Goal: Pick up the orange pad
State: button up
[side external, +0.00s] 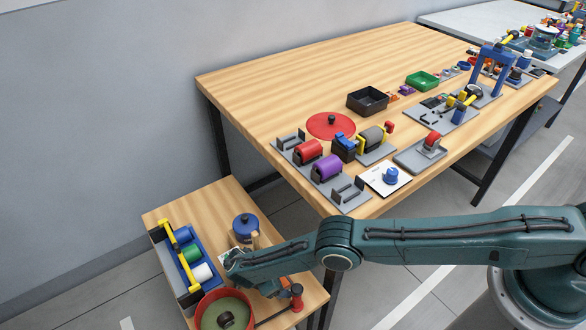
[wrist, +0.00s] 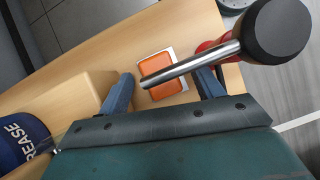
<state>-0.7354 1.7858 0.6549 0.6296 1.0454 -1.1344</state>
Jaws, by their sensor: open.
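The orange pad (wrist: 158,68) lies on a pale backing on the wooden surface in the wrist view. A silver rod (wrist: 190,65) with a large black round end (wrist: 275,40) crosses in front of it and hides part of it. My gripper (wrist: 164,82) is open, with its blue fingers to the left and right of the pad in the picture. Whether they are level with it or above it I cannot tell. In the side view my gripper (side external: 240,262) is low over the small table, and I cannot make out the pad there.
A blue grease pot (wrist: 22,142) stands at the lower left in the wrist view.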

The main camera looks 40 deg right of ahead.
jog(key=c, duration=1.2)
jog(key=shift+c, duration=0.2)
jog(key=shift+r, duration=0.25)
jog(key=shift+r, duration=0.4)
jog(key=shift+s+a, duration=0.25)
jog(key=shift+a, duration=0.35)
jog(key=shift+s+a, duration=0.3)
jog(key=shift+a, duration=0.3)
jog(key=shift+s+a, duration=0.25)
jog(key=shift+a, duration=0.35)
notch_tip(320, 180, up, 14)
jog(key=shift+f, duration=0.1)
